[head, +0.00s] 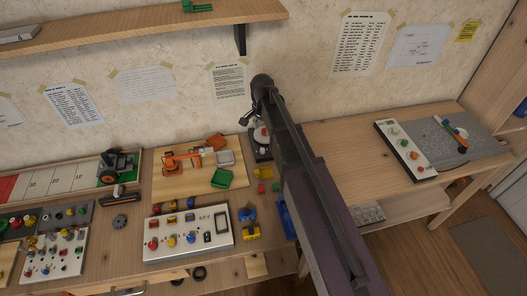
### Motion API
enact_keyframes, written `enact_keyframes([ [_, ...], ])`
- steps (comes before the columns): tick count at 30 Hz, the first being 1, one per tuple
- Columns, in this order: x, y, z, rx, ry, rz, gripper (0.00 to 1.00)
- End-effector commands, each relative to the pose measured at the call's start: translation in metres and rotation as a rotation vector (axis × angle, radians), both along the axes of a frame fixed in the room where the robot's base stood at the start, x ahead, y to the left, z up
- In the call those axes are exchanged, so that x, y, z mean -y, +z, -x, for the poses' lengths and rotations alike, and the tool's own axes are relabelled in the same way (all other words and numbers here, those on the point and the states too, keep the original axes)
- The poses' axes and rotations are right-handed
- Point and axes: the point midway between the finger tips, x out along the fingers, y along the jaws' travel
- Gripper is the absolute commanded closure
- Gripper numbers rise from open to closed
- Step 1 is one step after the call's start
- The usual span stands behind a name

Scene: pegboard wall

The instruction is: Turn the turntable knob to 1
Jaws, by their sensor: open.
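My gripper (248,117) is at the centre of the head view, at the end of my dark arm, open and with nothing seen in it. Just below it on the bench is a small dark device (262,153) with a round white and red part. My arm partly hides this device, and I cannot tell whether the gripper touches it. I cannot tell whether it is the turntable. No knob marked 1 is readable at this size.
A panel with coloured knobs (188,238) stands at the front. An orange toy excavator (183,162) stands on a wooden board left of the gripper. A grey panel with buttons (410,152) lies on the right table. A shelf (130,30) overhangs the upper left.

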Motion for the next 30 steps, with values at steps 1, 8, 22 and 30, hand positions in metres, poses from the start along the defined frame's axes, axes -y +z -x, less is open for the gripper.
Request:
enact_keyframes([
  [1,0.0,-0.008,0.0,0.0,0.0,0.0,0.35],
  [8,0.0,-0.025,0.0,0.0,-0.001,0.0,0.35],
  [22,0.001,-0.06,0.0,0.0,-0.002,0.0,0.35],
  [30,0.001,-0.08,0.0,0.0,-0.002,0.0,0.35],
])
